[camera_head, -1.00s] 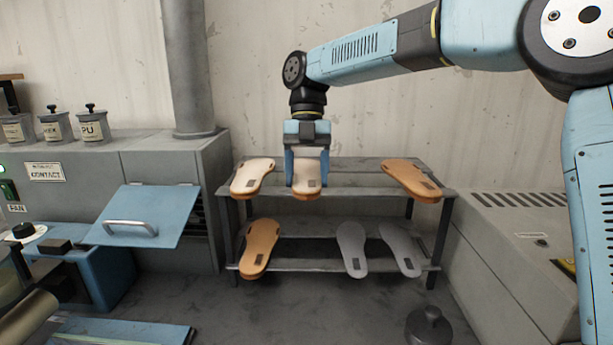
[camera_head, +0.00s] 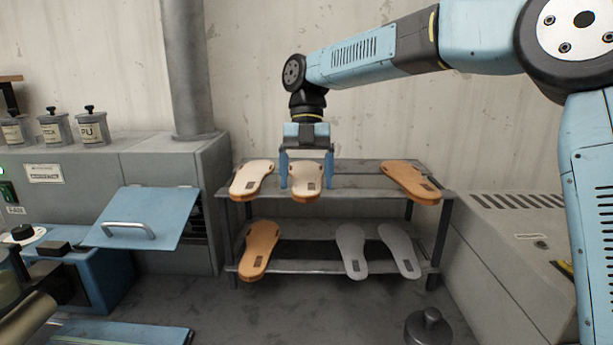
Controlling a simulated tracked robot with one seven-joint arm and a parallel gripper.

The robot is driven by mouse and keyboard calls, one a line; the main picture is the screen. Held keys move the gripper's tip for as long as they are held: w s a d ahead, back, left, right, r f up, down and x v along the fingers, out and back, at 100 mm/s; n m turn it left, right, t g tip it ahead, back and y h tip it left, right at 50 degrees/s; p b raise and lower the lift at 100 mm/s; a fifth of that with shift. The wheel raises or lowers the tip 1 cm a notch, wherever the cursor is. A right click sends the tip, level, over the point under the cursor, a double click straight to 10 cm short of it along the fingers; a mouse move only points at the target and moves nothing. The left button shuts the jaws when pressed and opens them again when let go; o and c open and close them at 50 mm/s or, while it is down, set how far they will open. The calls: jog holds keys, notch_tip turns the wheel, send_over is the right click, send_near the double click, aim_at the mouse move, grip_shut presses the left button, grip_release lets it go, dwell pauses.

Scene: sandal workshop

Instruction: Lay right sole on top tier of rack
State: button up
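The two-tier grey rack (camera_head: 345,193) stands against the wall. On its top tier lie a cream sole (camera_head: 252,180) at the left, a second cream sole (camera_head: 306,182) beside it, and an orange-brown sole (camera_head: 411,181) at the right. My gripper (camera_head: 307,183) is over the second cream sole, its blue fingers spread wide on either side of it with gaps showing. That sole rests on the tier. The lower tier holds an orange-brown sole (camera_head: 259,249) and two grey soles (camera_head: 351,250) (camera_head: 399,249). I cannot tell which sole is the right one by any marking.
A grey machine (camera_head: 510,235) stands at the right. A round dark weight (camera_head: 429,327) sits in front. The top tier is bare between the middle and right soles.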

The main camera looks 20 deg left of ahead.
jog(key=shift+o, duration=0.5)
jog(key=v, duration=1.3)
jog(key=shift+w+r, duration=0.25)
jog(key=shift+r, duration=0.1)
